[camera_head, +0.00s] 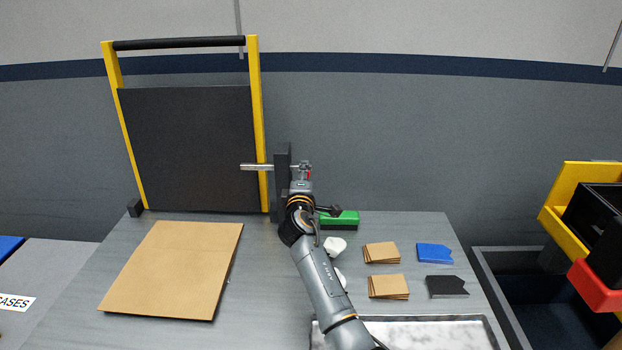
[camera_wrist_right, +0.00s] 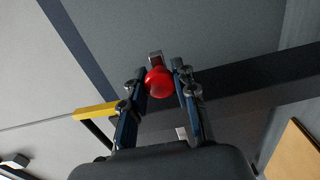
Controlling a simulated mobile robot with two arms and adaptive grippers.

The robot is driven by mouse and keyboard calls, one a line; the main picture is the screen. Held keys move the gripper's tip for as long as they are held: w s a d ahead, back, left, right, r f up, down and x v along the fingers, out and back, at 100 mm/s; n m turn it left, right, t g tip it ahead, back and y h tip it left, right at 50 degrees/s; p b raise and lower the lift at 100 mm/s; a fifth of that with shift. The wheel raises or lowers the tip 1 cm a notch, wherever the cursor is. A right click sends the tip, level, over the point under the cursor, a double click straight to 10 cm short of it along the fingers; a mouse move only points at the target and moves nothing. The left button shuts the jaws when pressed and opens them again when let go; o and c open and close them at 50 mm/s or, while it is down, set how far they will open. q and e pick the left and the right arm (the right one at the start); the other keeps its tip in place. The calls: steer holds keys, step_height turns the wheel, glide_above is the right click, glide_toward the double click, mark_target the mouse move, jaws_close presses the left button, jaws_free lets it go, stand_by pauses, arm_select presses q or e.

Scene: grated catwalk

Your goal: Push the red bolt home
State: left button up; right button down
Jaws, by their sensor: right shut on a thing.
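The bolt is a silver rod (camera_head: 256,167) with a red knob (camera_wrist_right: 159,82). In the head view the rod runs level from the dark upright post (camera_head: 283,180) leftward across the yellow right side of the gate (camera_head: 190,145). Its left end shows in front of the dark panel. My right gripper (camera_head: 303,174) is at the right of the post and hides most of the knob there. In the right wrist view the red knob sits between the fingertips of my right gripper (camera_wrist_right: 161,80), which is shut on it. My left gripper is not in view.
A grey table bears a brown board (camera_head: 180,268), a green block (camera_head: 341,220), cardboard stacks (camera_head: 381,253), a blue piece (camera_head: 434,253), a black piece (camera_head: 447,287) and white lumps (camera_head: 335,246). A pale tray (camera_head: 487,330) lies at the front. Bins (camera_head: 595,285) stand at right.

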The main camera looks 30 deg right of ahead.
steer(key=shift+a, duration=0.1)
steer(key=c, duration=1.3)
jaws_free()
steer(key=shift+w, duration=0.1)
steer(key=shift+o, duration=1.4)
steer(key=shift+w+a, duration=0.1)
steer(key=shift+a, duration=0.05)
steer(key=v, duration=1.2)
steer(key=shift+f, duration=0.1)
